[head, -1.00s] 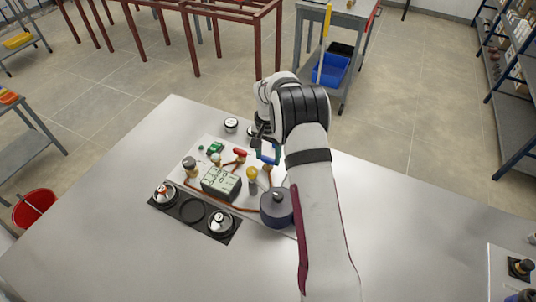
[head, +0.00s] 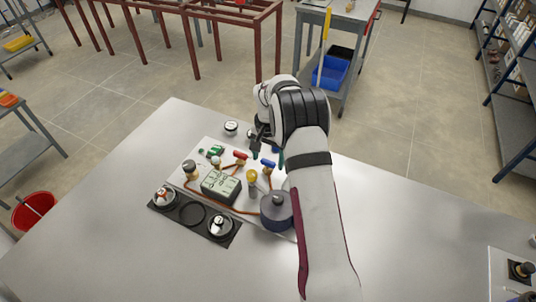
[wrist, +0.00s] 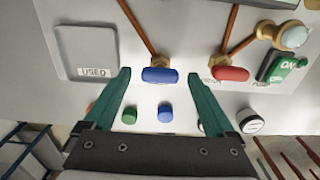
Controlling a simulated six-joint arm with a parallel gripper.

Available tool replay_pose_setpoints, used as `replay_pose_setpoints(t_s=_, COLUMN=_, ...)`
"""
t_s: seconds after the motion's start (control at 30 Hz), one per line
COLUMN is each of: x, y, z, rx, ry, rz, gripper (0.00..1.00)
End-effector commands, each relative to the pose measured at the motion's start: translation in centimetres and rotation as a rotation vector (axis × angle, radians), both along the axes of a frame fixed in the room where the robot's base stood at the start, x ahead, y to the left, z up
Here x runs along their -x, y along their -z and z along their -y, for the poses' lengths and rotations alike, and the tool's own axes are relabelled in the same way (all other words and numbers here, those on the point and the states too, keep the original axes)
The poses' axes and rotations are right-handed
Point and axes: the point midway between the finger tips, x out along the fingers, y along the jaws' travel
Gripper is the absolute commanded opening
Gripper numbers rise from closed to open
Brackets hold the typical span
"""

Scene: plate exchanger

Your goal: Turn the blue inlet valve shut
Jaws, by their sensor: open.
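The blue inlet valve's handle (head: 268,163) is a short rounded bar on the white panel (head: 209,147). In the wrist view the blue handle (wrist: 160,75) lies left to right, across the line of its copper pipe. My gripper (head: 268,155) is open and holds nothing. In the wrist view the teal fingers of my gripper (wrist: 165,84) stand to the left and right of the handle, apart from it. How far above it they are is unclear. My arm hides part of the panel's right side in the head view.
A red valve handle (wrist: 231,74) sits right of the blue one, with an ON label (wrist: 288,66) beyond it. Green (wrist: 129,115) and blue (wrist: 165,112) round caps lie below the handle.

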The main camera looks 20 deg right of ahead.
Motion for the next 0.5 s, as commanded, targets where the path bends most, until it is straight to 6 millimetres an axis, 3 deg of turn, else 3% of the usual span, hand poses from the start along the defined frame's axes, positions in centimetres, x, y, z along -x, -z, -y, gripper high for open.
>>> replay_pose_setpoints(t_s=0.17, x=-0.1, y=-2.6, z=0.0, rx=0.001, ry=0.000, rz=0.005, gripper=0.90)
replay_pose_setpoints(t_s=0.5, x=-0.1, y=-12.9, z=0.0, rx=0.001, ry=0.000, rz=0.005, gripper=0.90)
